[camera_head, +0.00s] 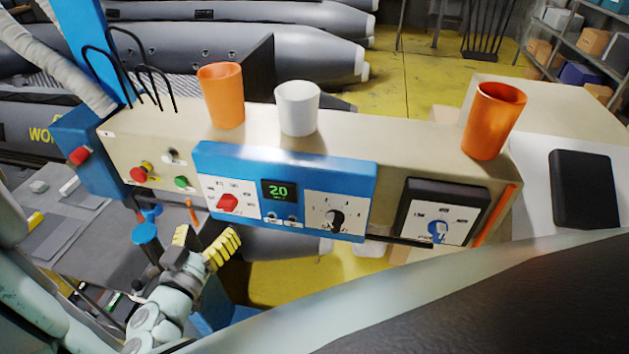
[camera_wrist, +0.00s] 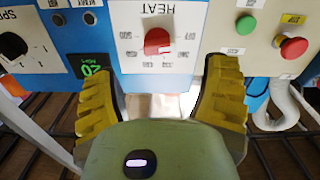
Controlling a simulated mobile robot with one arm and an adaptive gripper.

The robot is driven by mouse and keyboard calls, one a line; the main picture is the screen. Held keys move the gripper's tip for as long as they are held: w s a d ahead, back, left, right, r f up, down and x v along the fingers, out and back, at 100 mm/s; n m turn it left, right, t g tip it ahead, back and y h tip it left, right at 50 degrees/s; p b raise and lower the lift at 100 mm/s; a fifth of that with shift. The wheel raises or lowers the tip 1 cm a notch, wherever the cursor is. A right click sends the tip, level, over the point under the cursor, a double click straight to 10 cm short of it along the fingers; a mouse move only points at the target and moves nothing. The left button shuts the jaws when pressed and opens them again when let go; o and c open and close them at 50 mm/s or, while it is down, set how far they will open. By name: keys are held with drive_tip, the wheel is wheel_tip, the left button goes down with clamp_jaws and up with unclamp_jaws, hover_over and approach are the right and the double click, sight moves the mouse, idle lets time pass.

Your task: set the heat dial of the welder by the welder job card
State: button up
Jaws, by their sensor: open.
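The welder's blue control panel (camera_head: 285,160) carries a white HEAT plate with a red dial (camera_head: 228,202) at its left end. The red heat dial (camera_wrist: 157,42) also shows in the wrist view, where the panel appears upside down; I cannot tell its exact setting. A green display (camera_head: 279,191) beside it reads 20 or 2.0. My gripper (camera_head: 203,244) is open and empty, below and in front of the dial. In the wrist view, the yellow fingers (camera_wrist: 164,78) stand wide apart, with the dial ahead between them, not touched. I cannot make out a job card.
A black dial (camera_head: 334,218) sits right of the display, and a blue dial (camera_head: 437,230) sits farther right. A red emergency button (camera_head: 139,174) and a green button (camera_head: 182,182) are to the left. Orange (camera_head: 221,95) and white (camera_head: 297,108) cups stand on top. A black tablet-like slab (camera_head: 582,188) lies at right.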

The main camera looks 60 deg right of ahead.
sight(223, 210)
drive_tip(key=shift+p+x, duration=0.9)
drive_tip(key=shift+x, duration=2.45)
drive_tip(key=shift+o, duration=0.2)
drive_tip(key=c, duration=1.2)
